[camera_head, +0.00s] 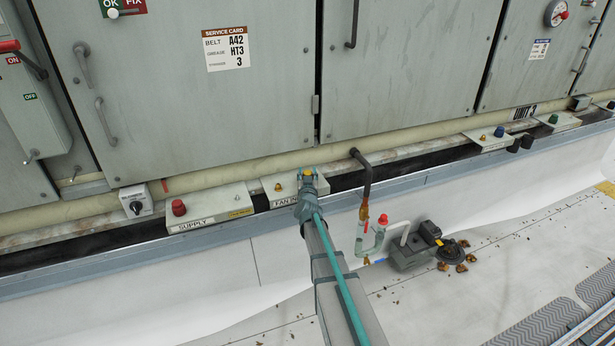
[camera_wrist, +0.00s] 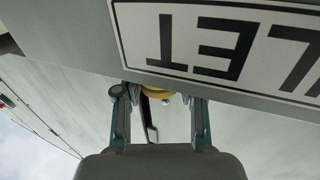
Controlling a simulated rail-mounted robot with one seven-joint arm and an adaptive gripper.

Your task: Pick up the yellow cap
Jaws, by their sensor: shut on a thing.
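In the wrist view the cap (camera_wrist: 157,94) shows as a yellow rim between the two fingers (camera_wrist: 160,100), partly hidden by a large label plate. I cannot tell whether the cap still touches the box.
A SUPPLY box (camera_head: 208,208) with a red cap (camera_head: 178,207) stands to the left. Cabinet doors (camera_head: 400,60) rise behind. A blue cap (camera_head: 499,131) sits farther right.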

